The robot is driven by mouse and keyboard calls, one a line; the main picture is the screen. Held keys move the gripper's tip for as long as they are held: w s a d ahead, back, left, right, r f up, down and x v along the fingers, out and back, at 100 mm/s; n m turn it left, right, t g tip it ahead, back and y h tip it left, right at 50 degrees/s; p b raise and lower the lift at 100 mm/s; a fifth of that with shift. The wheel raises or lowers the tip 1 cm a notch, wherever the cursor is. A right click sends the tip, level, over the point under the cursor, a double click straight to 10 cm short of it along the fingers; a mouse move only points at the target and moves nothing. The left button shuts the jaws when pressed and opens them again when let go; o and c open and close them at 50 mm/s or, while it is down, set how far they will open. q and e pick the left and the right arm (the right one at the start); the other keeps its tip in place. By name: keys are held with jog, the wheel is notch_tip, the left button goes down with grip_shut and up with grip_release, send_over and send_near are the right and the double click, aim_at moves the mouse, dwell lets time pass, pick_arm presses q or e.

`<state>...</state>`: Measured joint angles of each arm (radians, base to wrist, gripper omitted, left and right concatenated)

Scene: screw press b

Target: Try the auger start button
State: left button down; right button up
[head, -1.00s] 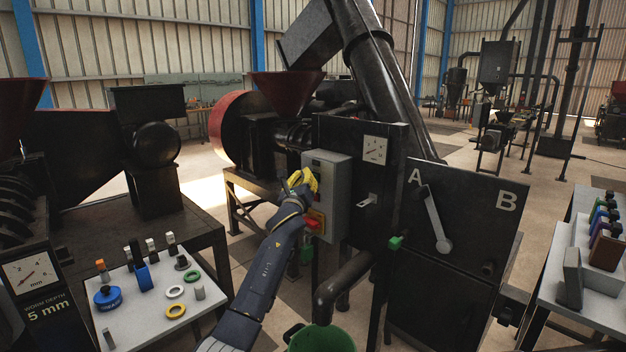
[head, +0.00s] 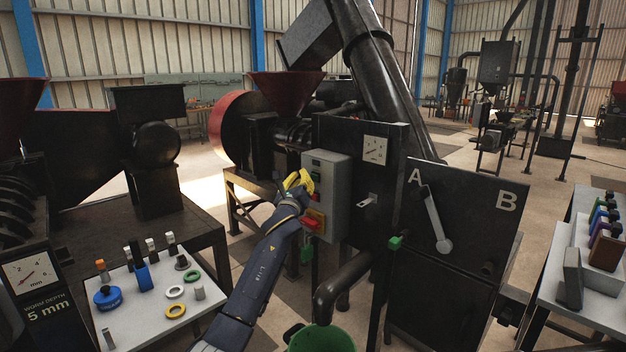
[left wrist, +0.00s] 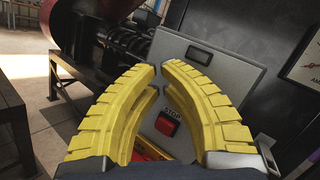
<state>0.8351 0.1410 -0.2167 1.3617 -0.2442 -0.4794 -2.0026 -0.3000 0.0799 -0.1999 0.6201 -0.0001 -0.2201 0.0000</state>
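The grey control box (head: 331,188) stands on the front of the dark press. It carries a small dark window and a green button (head: 315,177). My left gripper (head: 307,179) is in front of the box, just left of the green button. In the left wrist view its yellow fingers (left wrist: 158,66) curve together with their tips almost meeting and nothing held between them. A red button (left wrist: 166,124) under a STOP label shows between the fingers. The green button is hidden in that view, and the dark window (left wrist: 199,55) is right of the tips. My right gripper is out of view.
A green bucket (head: 320,340) stands under the pipe (head: 342,285). A lever (head: 436,220) is on the A/B panel. A table with rings and small parts (head: 150,320) is at left.

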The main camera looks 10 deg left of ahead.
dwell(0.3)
pick_arm(q)
jog(key=shift+s+a, duration=0.45)
jog(key=shift+s, duration=0.25)
jog(key=shift+s+a, duration=0.45)
jog(key=shift+s, duration=0.3)
jog(key=shift+s+a, duration=0.45)
jog(key=shift+s, duration=0.25)
dwell(0.9)
